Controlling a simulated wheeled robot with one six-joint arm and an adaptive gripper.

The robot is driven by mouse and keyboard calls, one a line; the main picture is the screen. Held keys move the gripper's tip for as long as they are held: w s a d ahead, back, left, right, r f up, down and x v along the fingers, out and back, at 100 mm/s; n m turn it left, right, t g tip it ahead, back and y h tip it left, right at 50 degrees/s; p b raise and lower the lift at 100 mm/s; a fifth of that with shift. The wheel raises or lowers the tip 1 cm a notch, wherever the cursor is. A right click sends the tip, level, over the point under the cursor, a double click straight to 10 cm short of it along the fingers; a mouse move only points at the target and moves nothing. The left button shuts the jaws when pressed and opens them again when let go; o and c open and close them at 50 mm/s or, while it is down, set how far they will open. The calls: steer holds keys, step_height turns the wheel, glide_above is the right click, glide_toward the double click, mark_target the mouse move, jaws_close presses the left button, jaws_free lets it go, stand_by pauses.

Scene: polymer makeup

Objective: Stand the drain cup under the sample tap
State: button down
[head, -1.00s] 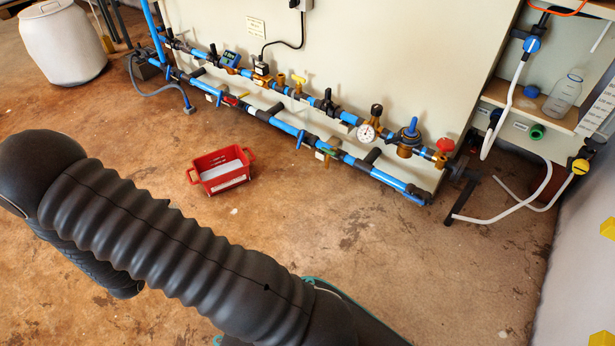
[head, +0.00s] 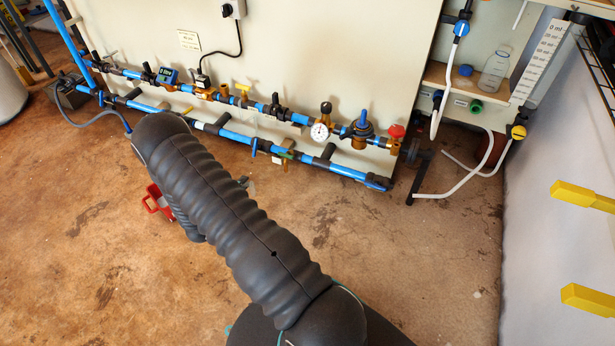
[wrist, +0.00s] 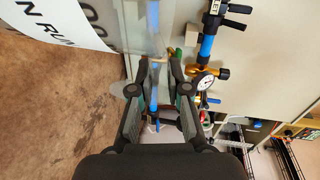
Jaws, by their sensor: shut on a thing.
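In the wrist view my gripper (wrist: 159,75) is shut on a clear, see-through thing (wrist: 150,25), which looks like the drain cup. Its outline is faint, and the pipes show behind it. In the head view my arm hides most of the gripper and the cup. A small brass tap (head: 285,158) with a green handle hangs from the lower blue pipe, to the right of my arm's far end. It looks like the sample tap. I cannot see anything standing under it.
A red crate (head: 156,203) on the floor is partly hidden by my arm. The upper pipe carries a gauge (head: 319,131) and a red knob (head: 396,131). A shelf (head: 460,90) with a clear bottle (head: 494,68) is at right. Floor in front of the pipes is open.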

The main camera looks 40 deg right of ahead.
steer(key=s+d+f+m+g+p, duration=0.1)
steer(key=s+d+f, duration=0.15)
steer(key=d, duration=0.35)
steer(key=s+d+f+m+g+h, duration=0.1)
steer(key=s+d+f+g, duration=0.1)
steer(key=d+f, duration=0.3)
steer(key=s+d+f+m+g+p, duration=0.1)
steer(key=s+d+f, duration=0.2)
steer(key=d, duration=0.4)
steer(key=shift+s+d+r+m+g+b, duration=0.6)
steer(key=shift+s+d+r+b, duration=0.45)
steer(key=shift+d+r+b, duration=0.7)
steer(key=shift+f+b, duration=2.05)
steer(key=shift+f, duration=1.45)
steer(key=shift+f, duration=0.55)
steer(key=c, duration=1.1)
jaws_free()
steer(key=shift+o, duration=0.2)
steer(key=a, duration=0.4)
steer(key=a+r, duration=0.1)
steer(key=a, duration=0.2)
steer(key=a+r, duration=0.1)
steer(key=a, duration=0.3)
steer(key=shift+a, duration=0.35)
